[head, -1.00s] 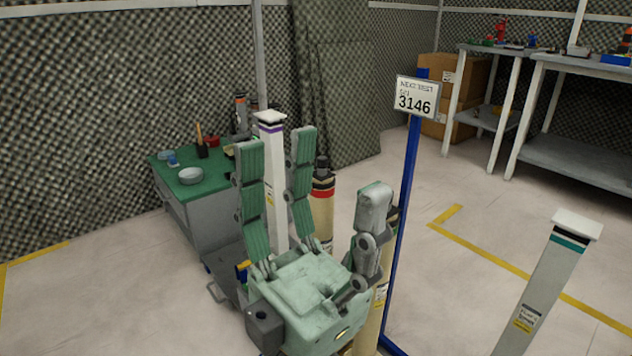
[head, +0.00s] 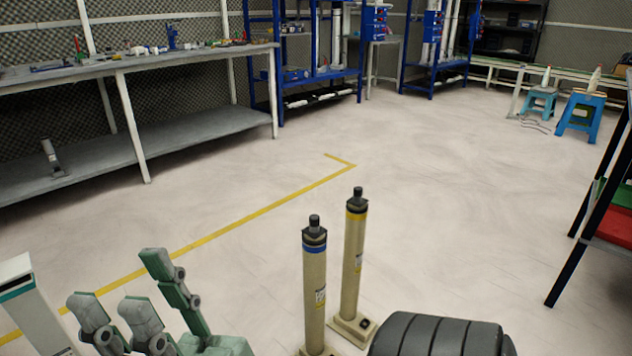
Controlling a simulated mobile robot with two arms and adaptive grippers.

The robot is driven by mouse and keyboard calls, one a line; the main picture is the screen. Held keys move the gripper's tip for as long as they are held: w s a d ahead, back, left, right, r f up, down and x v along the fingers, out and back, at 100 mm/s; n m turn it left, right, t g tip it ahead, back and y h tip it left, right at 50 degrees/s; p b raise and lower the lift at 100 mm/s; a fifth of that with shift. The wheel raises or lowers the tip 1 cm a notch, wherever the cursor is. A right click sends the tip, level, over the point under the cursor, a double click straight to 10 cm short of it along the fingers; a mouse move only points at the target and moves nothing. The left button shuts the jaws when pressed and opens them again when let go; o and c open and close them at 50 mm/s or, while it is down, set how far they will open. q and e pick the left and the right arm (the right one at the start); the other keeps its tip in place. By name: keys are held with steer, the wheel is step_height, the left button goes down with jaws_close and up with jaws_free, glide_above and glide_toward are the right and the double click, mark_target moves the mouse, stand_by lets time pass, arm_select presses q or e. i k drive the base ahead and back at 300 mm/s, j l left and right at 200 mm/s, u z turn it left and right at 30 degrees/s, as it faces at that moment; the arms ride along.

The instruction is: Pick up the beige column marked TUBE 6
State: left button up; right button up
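Two beige columns stand upright on the floor near the lower middle. The nearer one (head: 314,285) has a blue band and a dark cap. The one just behind it to the right (head: 354,262) has a yellow band and a dark cap. Both carry small labels, too small to read, so I cannot tell which is TUBE 6.
A white column with a teal band (head: 33,312) stands at the lower left edge beside my gripper. A long grey workbench (head: 120,68) is at the left, blue racks (head: 263,60) behind, blue stools (head: 578,118) at the back right. A dark-framed shelf (head: 581,215) is at the right. The middle floor is clear.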

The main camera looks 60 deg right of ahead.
mark_target(314, 253)
steer(key=z, duration=1.9)
steer(key=i+l+z, duration=0.1)
steer(key=i+l, duration=0.25)
